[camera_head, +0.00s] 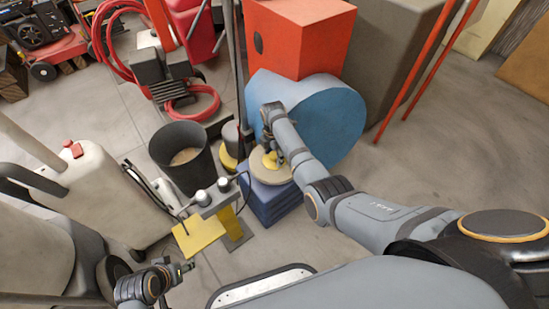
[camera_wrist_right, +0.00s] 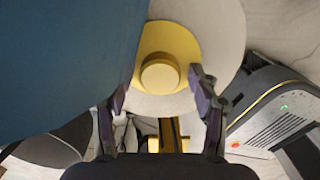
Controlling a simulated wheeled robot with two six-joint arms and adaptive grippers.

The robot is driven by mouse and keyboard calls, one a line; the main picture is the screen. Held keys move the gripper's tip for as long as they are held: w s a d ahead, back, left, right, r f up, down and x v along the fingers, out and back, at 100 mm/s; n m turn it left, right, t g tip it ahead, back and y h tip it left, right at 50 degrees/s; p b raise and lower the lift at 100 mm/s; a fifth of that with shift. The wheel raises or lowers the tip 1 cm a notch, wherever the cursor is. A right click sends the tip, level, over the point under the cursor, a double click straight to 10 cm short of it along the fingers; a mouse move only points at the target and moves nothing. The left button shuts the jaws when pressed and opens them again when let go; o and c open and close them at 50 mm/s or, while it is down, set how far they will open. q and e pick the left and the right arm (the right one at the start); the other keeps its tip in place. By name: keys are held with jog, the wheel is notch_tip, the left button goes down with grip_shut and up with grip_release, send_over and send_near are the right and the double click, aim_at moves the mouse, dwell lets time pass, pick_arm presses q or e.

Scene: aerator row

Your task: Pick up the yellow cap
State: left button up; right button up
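The yellow cap (camera_head: 271,163) lies on a round beige disc (camera_head: 259,177) on top of a dark blue block. In the right wrist view the cap (camera_wrist_right: 161,75) is a yellow disc with a raised round knob, resting on the pale disc (camera_wrist_right: 222,30). My right gripper (camera_wrist_right: 161,92) is open, its two fingers spread either side of the knob's lower part in the picture, with nothing held. In the head view my right gripper (camera_head: 271,145) partly hides the cap. My left gripper (camera_head: 186,267) is low at the left, away from the cap; its fingers are too small to judge.
A black bucket (camera_head: 182,157) and a yellow plate (camera_head: 199,233) are to the left. Open concrete floor lies at the right.

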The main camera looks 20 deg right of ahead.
aim_at(275, 162)
jog(key=shift+s, duration=0.15)
jog(key=c, duration=0.6)
jog(key=shift+f, duration=0.1)
